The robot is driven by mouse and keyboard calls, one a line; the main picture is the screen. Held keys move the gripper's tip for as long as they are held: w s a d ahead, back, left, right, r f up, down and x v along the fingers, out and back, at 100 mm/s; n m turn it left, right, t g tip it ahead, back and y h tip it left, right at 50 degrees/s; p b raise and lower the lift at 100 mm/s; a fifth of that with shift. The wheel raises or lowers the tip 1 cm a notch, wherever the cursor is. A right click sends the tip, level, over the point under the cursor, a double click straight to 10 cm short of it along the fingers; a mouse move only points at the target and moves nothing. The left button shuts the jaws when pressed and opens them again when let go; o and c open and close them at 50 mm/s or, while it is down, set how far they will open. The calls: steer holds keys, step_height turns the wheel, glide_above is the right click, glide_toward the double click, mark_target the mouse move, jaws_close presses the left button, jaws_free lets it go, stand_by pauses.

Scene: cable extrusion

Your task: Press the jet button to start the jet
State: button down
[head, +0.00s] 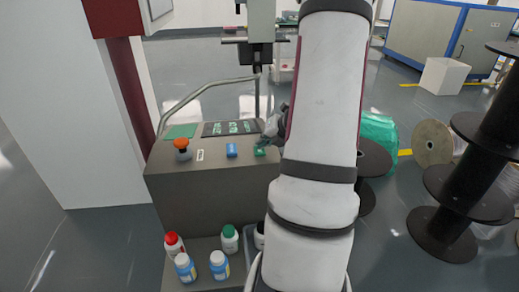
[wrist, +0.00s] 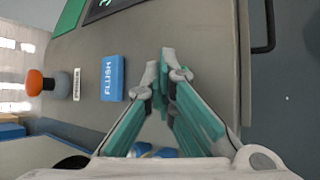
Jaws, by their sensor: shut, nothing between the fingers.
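In the head view, a small green block (head: 259,151) shows on the console's sloped top, right of a blue button (head: 232,150). It looks like a button, but its label cannot be read. My gripper (head: 266,138) is right above it; whether they touch cannot be told. In the wrist view, my gripper (wrist: 165,68) is shut and empty, its fingertips together over the grey panel, right of the blue button (wrist: 112,78) marked FLUSH.
The console (head: 210,187) also bears an orange knob (head: 181,146), a small white label and a dark screen (head: 225,128). A bent metal rail (head: 205,88) runs behind them. Several bottles (head: 185,266) stand low in front. Black spools (head: 450,200) stand at right.

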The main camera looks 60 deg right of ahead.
steer(key=shift+r+p, duration=0.85)
steer(key=shift+r, duration=0.05)
steer(key=shift+r, duration=0.1)
step_height(320, 180, up, 5)
steer(key=p, duration=0.4)
steer(key=shift+p, duration=0.3)
stand_by(0.5)
